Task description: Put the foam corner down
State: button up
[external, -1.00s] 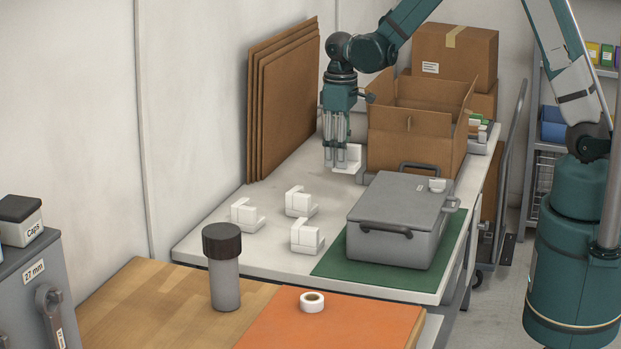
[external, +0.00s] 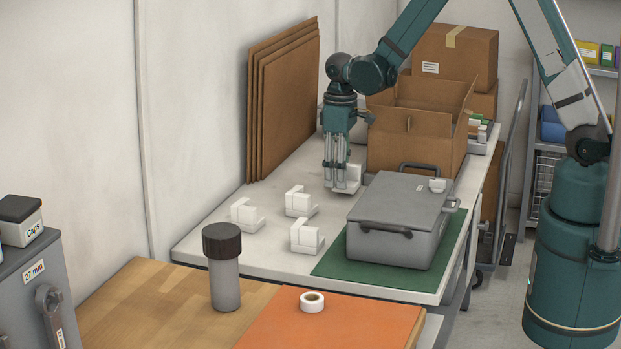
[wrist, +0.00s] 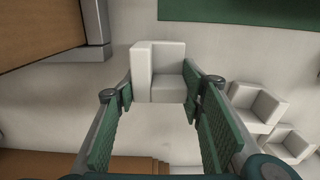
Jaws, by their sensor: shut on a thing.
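My gripper (external: 337,188) points down at the far part of the white table (external: 220,255), left of the open cardboard box. It is shut on a white foam corner (external: 352,176), which is at or very close to the table top; I cannot tell if it touches. In the wrist view the held foam corner (wrist: 160,72) sits between the green finger pads. Three more white foam corners stand apart on the table nearer the camera: one at left (external: 246,214), one in the middle (external: 299,201) and one in front (external: 306,237).
An open cardboard box (external: 410,145) stands close to the right of my gripper. A grey lidded case (external: 400,215) sits on a green mat (external: 335,262) in front. Flat cardboard sheets (external: 285,105) lean on the wall at left. Bare table lies between the sheets and the foam corners.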

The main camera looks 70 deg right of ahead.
jog(key=shift+f, duration=0.65)
jog(key=shift+f, duration=0.1)
jog(key=o, duration=0.7)
jog(key=shift+r+p, duration=0.65)
jog(key=shift+r, duration=5.45)
jog(key=shift+r, duration=0.1)
